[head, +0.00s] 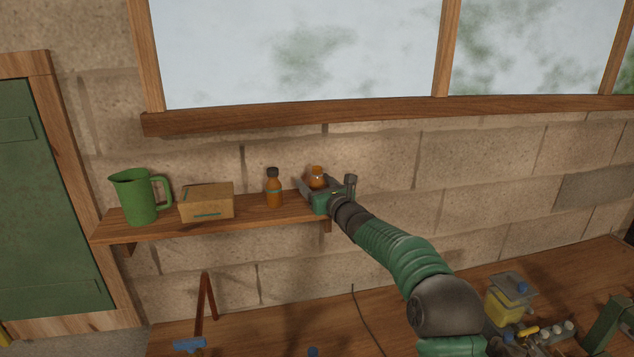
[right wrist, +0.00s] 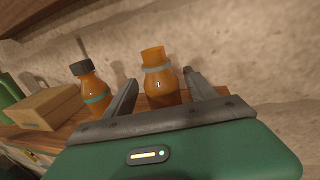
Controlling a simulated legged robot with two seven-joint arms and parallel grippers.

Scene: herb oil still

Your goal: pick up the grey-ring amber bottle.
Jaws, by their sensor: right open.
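The grey-ring amber bottle (right wrist: 160,80) stands upright on the wooden shelf, with an orange cap and a grey ring round its neck. In the head view its top (head: 317,176) shows above my right gripper, which hides its lower part. My right gripper (right wrist: 160,90) is open, with one finger on each side of the bottle. I cannot tell whether either finger touches it. Another amber bottle (head: 273,188) with a dark cap and a green band stands to the left, and it also shows in the right wrist view (right wrist: 93,92). My left gripper is not in view.
A cardboard box (head: 207,202) and a green jug (head: 138,196) stand further left on the shelf (head: 160,231). The stone wall is close behind. A workbench (head: 260,335) lies below, with a yellow container (head: 503,305) at the right.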

